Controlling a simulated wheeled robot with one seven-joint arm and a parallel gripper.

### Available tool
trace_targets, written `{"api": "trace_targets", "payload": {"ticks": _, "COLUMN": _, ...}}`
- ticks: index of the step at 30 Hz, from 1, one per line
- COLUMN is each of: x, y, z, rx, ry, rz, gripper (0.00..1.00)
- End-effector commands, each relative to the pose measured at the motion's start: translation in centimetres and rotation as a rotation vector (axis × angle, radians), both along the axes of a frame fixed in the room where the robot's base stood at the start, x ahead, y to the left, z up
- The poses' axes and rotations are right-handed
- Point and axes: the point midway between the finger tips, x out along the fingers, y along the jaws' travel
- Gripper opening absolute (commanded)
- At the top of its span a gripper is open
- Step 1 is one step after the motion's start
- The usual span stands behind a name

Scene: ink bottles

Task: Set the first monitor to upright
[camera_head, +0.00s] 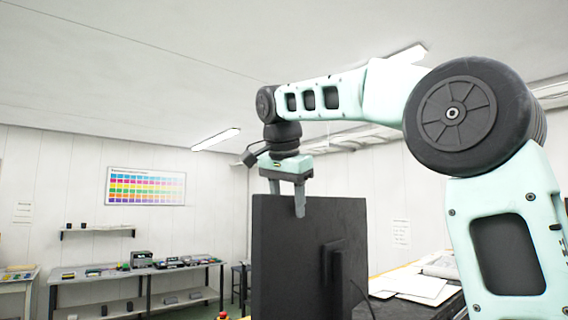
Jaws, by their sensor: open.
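A large black monitor (285,250) stands in the middle of the camera_head view, its back with a stand bracket (333,262) and a hanging cable towards me. My gripper (287,208) points down at the monitor's top edge, with its fingers apart. One finger overlaps the monitor's back face near the top. The other finger is at the left, partly hidden behind the top edge. I cannot tell whether the fingers touch the monitor. The monitor's screen side and its base are hidden.
A dark table (415,308) with papers (412,284) lies right of the monitor. A long bench (100,276) with several small devices stands along the far left wall, under a shelf (97,230) and a colour chart (146,187). A stool (240,278) stands behind the monitor's left side.

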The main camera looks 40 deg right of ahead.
Motion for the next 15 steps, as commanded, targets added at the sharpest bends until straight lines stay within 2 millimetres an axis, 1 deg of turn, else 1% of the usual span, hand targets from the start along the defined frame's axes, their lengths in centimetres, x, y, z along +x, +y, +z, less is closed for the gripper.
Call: {"api": "trace_targets", "payload": {"ticks": 15, "x": -2.9, "y": 3.4, "z": 9.6, "rx": 0.002, "ry": -0.004, "rz": 0.003, "gripper": 0.47}}
